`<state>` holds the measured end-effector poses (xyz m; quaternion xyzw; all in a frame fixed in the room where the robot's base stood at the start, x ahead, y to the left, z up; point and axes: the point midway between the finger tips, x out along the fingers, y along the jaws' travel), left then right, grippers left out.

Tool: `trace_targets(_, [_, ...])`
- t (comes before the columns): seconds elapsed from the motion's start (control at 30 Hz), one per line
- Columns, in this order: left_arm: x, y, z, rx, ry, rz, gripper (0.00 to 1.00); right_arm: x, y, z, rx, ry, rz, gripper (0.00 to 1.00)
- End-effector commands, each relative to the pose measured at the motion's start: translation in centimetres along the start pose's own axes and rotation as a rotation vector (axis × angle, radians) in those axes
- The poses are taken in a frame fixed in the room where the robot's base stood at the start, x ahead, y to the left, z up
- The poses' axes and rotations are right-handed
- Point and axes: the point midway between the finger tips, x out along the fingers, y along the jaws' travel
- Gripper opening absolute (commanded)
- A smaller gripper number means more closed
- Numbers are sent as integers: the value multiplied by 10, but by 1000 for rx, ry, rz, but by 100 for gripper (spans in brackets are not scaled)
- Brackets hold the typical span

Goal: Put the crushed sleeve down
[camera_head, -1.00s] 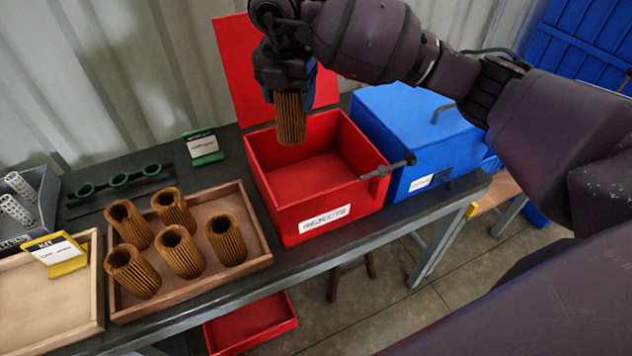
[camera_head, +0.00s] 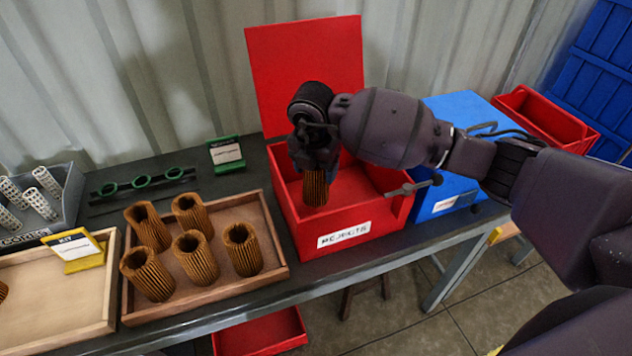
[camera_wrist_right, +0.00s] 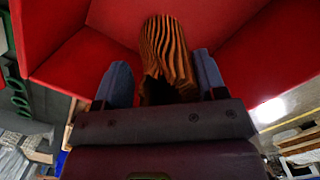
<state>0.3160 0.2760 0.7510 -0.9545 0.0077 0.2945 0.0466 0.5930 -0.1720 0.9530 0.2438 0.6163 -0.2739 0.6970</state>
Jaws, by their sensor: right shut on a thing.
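The crushed sleeve (camera_head: 316,188) is a brown pleated tube, hanging roughly upright from my right gripper (camera_head: 315,165). It is inside the open red rejects box (camera_head: 400,208), below the rim level; I cannot tell whether it touches the floor. In the right wrist view the sleeve (camera_wrist_right: 168,50) shows between the two blue fingers of my right gripper (camera_wrist_right: 165,88), with red box walls around it. Its lower end looks bent or squashed. My left gripper is not in view.
A wooden tray (camera_head: 205,292) left of the box holds several brown pleated sleeves. A kit tray (camera_head: 108,300) stands further left. A green ring rack (camera_head: 145,182) and green sign (camera_head: 226,153) are behind. A blue box (camera_head: 470,112) stands right, and the red lid (camera_head: 305,70) stands open.

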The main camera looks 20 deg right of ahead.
Motion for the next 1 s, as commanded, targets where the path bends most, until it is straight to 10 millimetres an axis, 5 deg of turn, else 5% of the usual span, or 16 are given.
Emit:
trace_targets(0.23, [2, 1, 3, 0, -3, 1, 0, 41, 0, -6, 0, 3, -3, 38])
trace_targets(0.7, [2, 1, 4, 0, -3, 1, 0, 48, 0, -6, 0, 1, -2, 38])
trace_targets(0.73, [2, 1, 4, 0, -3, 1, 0, 48, 0, -6, 0, 0, -2, 68])
trace_targets(0.87, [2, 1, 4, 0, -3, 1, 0, 48, 0, -6, 0, 1, -2, 88])
trace_targets(1.0, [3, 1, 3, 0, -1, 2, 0, 48, 0, -6, 0, 1, -2, 90])
